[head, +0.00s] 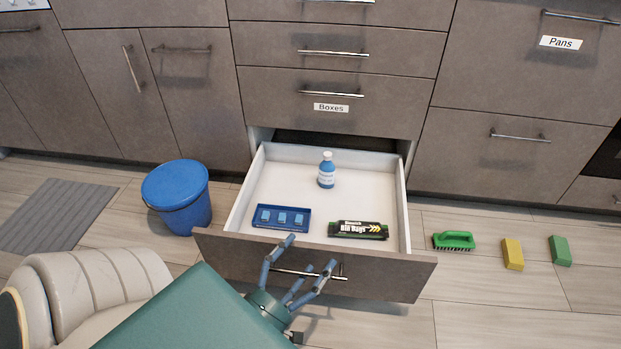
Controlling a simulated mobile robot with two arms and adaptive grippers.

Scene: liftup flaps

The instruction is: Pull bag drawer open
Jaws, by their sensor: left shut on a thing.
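The bottom drawer (402,272) of the middle cabinet is pulled well out, with its white inside showing. Inside it are a black and green pack of bin bags (358,230), a blue tray with small light-blue blocks (282,217) and a blue bottle with a white cap (327,171). My left gripper (308,256) is at the drawer front, shut on its metal handle (290,272), which the fingers partly hide. My right gripper is not in view.
A blue bucket (178,198) stands left of the drawer, near a grey mat (55,215). On the floor to the right lie a green brush (454,240), a yellow sponge (512,254) and a green sponge (560,250). The drawer labelled Boxes (390,107) above is closed.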

